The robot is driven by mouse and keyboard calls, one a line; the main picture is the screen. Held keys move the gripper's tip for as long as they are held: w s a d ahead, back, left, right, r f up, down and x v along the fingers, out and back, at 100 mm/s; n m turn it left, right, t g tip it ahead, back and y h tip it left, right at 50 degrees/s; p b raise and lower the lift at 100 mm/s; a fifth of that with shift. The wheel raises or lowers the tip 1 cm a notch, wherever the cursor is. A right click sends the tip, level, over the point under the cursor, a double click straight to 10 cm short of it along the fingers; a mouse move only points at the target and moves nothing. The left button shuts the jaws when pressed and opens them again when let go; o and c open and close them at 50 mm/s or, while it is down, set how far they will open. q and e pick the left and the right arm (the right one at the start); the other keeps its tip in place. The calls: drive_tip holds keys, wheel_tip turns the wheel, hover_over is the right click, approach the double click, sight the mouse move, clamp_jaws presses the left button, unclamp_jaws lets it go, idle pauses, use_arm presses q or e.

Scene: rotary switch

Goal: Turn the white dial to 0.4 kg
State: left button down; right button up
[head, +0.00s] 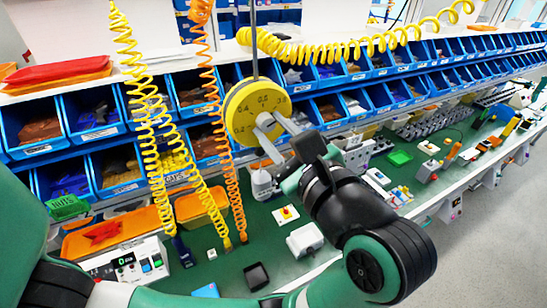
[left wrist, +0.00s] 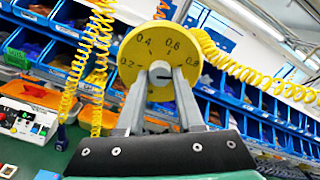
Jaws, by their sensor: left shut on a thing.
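A round yellow disc (head: 247,112) hangs from a thin dark rod and carries printed numbers around its rim. The white dial (head: 265,121) is a small knob at its centre. In the left wrist view the disc (left wrist: 158,45) faces me with 0.2, 0.4, 0.6 and 0.8 legible, and the white dial (left wrist: 160,73) has a short dark mark on its face, towards the right. My left gripper (head: 268,128) has its grey fingers on either side of the dial, shut on it. The fingers (left wrist: 160,82) hide part of the disc's lower half. My right gripper is not in view.
Coiled yellow hoses (head: 140,85) and an orange hose (head: 215,90) hang left of the disc. Blue bins (head: 90,115) line the back. The green bench top (head: 225,268) below holds small devices and a white box (head: 304,240). A yellow coil (head: 330,50) passes behind the disc.

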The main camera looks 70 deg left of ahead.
use_arm(q)
drive_tip(key=n+b, duration=0.5)
drive_tip(key=b, duration=0.1)
drive_tip(key=shift+f+n, duration=0.2)
drive_tip(key=shift+n, duration=0.2)
drive_tip(key=n+b, duration=0.2)
drive_tip(key=n, duration=0.1)
drive_tip(key=shift+r+n, duration=0.1)
drive_tip(key=shift+n, duration=0.2)
drive_tip(key=n+b, duration=0.1)
drive_tip(key=n, duration=0.2)
drive_tip(key=shift+r+b, duration=0.1)
drive_tip(key=shift+b, duration=0.3)
drive_tip(key=n, duration=0.4)
drive_tip(key=shift+b, duration=0.4)
drive_tip(key=n, duration=0.3)
drive_tip(key=shift+r+n, duration=0.1)
drive_tip(key=shift+n, duration=0.3)
drive_tip(key=shift+n+b, duration=0.35)
drive_tip(key=shift+n, duration=1.45)
drive_tip(key=c, duration=0.5)
unclamp_jaws()
drive_tip(key=shift+c, duration=0.2)
